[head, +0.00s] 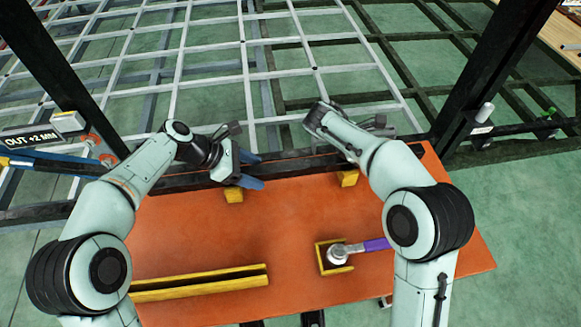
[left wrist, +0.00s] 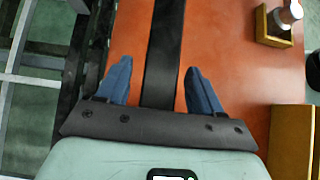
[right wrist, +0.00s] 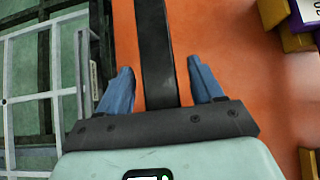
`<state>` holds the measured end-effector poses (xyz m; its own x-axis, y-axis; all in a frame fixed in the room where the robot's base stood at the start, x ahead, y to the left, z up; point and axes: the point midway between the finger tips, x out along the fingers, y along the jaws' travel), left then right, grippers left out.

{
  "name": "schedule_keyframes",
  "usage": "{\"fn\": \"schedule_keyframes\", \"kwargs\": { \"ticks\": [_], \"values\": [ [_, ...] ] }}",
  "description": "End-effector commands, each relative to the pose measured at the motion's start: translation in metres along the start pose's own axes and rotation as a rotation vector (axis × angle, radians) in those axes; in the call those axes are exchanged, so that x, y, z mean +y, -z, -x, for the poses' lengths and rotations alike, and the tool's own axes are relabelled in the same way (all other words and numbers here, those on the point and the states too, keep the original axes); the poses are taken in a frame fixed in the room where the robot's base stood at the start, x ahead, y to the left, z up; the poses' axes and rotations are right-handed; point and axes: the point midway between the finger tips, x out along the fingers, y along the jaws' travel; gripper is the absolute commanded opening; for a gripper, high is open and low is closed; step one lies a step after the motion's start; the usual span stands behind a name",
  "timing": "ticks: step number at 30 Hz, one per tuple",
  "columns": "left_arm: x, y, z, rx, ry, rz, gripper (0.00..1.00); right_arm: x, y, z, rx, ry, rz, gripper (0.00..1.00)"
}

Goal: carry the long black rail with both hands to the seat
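The long black rail (head: 300,164) lies along the far side of the orange table, with yellow blocks (head: 233,195) under or beside it. My left gripper (head: 258,171) is at its left part. In the left wrist view the rail (left wrist: 161,60) runs between two open blue fingers, with a gap on each side. My right gripper (right wrist: 158,68) is likewise open around the rail (right wrist: 154,50), with gaps; its fingers are hidden in the head view. A long yellow channel (head: 200,285) lies at the table's near left; I cannot tell whether it is the seat.
The orange table (head: 290,215) is clear in the middle. A yellow holder (head: 322,262) with a purple-handled tool (head: 340,253) stands nearer, at right. The grey chassis grid (head: 245,60) spreads beyond the table, with dark posts (head: 495,70) at the sides.

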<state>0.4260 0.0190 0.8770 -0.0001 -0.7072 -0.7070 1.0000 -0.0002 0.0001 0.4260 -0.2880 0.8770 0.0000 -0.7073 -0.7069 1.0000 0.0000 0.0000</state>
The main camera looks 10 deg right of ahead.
Motion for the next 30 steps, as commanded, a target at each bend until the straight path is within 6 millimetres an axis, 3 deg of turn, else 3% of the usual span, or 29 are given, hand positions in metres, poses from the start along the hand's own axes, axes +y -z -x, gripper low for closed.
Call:
{"fn": "schedule_keyframes", "kwargs": {
  "ticks": [1, 6, 30],
  "values": [
    [0.0000, 0.0000, 0.0001, 0.000, 0.000, 0.000, 0.51, 0.0000, -0.0001, 0.0001, 0.000, 0.000, 0.000, 0.51],
    [0.0001, 0.0000, 0.0003, 0.000, 0.000, 0.000, 0.00, 0.0001, 0.0000, 0.0003, 0.000, 0.000, 0.000, 0.00],
    [0.0002, 0.0001, 0.0007, 0.000, -0.001, 0.000, 0.00, 0.0002, -0.0001, 0.0006, 0.001, -0.001, 0.000, 0.00]
  ]
}}
